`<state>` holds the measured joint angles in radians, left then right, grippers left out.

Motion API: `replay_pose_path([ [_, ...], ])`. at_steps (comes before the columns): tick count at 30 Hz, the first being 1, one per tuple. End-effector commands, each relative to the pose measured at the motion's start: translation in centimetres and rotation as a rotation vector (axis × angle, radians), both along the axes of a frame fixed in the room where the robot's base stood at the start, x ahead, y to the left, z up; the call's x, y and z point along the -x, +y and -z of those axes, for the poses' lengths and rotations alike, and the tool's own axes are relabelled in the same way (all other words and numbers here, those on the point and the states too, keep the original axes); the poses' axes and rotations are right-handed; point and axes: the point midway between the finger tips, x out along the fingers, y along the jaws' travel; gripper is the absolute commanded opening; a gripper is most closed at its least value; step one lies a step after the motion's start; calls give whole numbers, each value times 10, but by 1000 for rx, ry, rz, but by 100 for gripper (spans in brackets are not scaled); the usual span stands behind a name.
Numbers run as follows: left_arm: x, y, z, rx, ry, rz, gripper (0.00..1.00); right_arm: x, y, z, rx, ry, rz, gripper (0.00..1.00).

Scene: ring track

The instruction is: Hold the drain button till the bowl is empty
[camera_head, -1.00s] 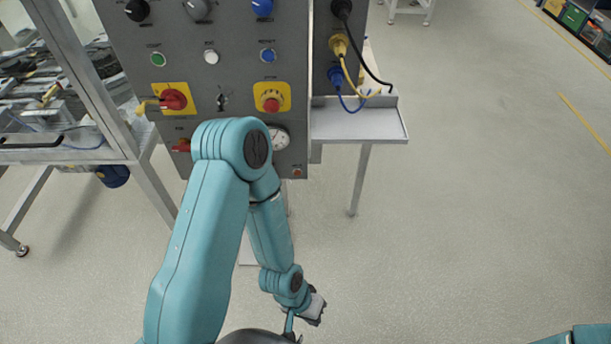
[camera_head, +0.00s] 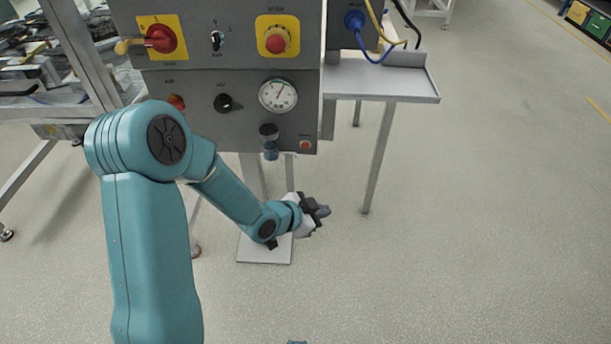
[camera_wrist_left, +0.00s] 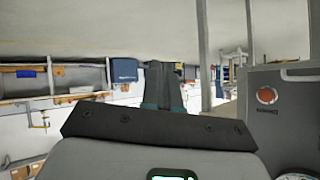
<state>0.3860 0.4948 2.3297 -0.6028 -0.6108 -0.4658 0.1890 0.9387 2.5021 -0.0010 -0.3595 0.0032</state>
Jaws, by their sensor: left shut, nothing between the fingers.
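The small orange-red button (camera_head: 305,145) is low at the right end of the grey panel (camera_head: 200,84); its label is too small to read. In the left wrist view, an orange button (camera_wrist_left: 267,95) shows at the right on a grey face. A bluish bowl (camera_head: 270,152) hangs under a dark cap, left of the button; its fill level cannot be made out. My left gripper (camera_head: 320,212) appears below the button in the head view, apart from it. Its fingers (camera_wrist_left: 163,85) are shut and empty. My right gripper is not in view.
A round gauge (camera_head: 278,95), a black knob (camera_head: 228,103) and a red stop button (camera_head: 277,40) are above. A metal shelf (camera_head: 385,85) with legs stands right of the panel, with cables above. A metal workbench (camera_head: 60,110) is at left.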

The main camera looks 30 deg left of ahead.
Motion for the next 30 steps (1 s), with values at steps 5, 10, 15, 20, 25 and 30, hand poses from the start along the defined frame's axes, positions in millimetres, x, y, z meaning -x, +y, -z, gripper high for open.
replay_pose_path([
  [5, -26, 54, -5, -312, -343, 128, 0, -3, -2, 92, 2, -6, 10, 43],
  [10, -27, 75, -28, -510, -502, 205, 0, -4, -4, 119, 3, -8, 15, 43],
  [15, -26, 80, -39, -571, -544, 229, 0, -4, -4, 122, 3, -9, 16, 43],
  [20, -26, 80, -40, -569, -543, 229, 0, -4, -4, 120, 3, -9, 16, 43],
  [25, -28, 81, -40, -567, -541, 228, 0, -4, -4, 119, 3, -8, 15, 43],
  [30, -40, 89, -42, -565, -540, 228, 0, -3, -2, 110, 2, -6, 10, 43],
])
